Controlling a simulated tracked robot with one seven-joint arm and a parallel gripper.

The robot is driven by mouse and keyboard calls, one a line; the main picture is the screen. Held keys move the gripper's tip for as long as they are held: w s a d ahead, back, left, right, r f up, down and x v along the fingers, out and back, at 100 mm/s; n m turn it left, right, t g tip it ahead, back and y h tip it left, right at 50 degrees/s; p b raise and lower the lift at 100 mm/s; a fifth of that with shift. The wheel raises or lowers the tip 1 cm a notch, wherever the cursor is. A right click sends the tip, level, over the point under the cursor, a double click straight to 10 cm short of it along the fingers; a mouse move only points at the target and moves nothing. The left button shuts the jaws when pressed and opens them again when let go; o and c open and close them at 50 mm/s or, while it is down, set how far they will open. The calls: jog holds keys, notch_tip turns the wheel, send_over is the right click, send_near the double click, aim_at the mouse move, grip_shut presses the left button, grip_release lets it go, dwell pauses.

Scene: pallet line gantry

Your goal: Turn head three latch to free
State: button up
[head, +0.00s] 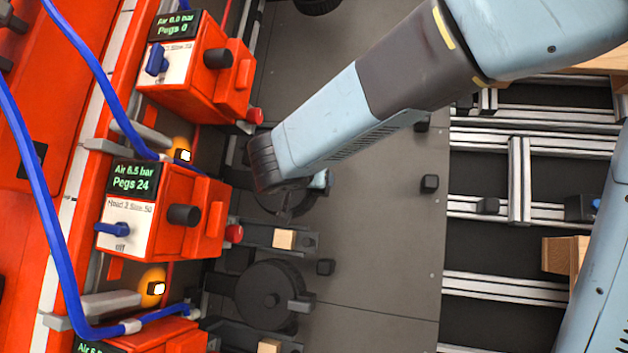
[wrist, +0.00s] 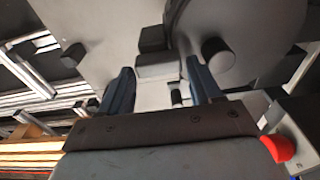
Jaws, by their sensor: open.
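My gripper (wrist: 160,82) is open in the wrist view, its two dark fingers spread. A small grey block (wrist: 157,68) shows at the gap between the fingertips, next to a round dark disc (wrist: 235,30) with a stubby knob. I cannot tell whether the fingers touch the block or whether it is the latch. In the head view my arm hides most of the gripper above the upper disc. A red box (head: 200,215) beside it reads "Air 6.5 bar, Pegs 24"; its label seems to say Head 2. Its blue lever (head: 113,229) lies sideways by "off".
Another red box (head: 225,88) reading "Pegs 0" stands farther up, its blue lever (head: 157,59) upright. A lower disc (head: 268,295) and a tray with a wooden block (head: 284,239) are close by. Blue hoses run at left; aluminium rails (head: 520,205) lie right.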

jog(key=shift+w+f, duration=0.1)
jog(key=shift+w, duration=0.1)
jog(key=c, duration=0.8)
jog(key=shift+o, duration=0.2)
jog(key=shift+n, duration=0.4)
jog(key=n, duration=0.6)
jog(key=n+y, duration=0.1)
jog(key=n, duration=1)
jog(key=shift+s+a+f+n+g+y, duration=0.1)
jog(key=shift+a+f+n+g+y, duration=0.2)
jog(key=shift+a+n+g+y, duration=0.1)
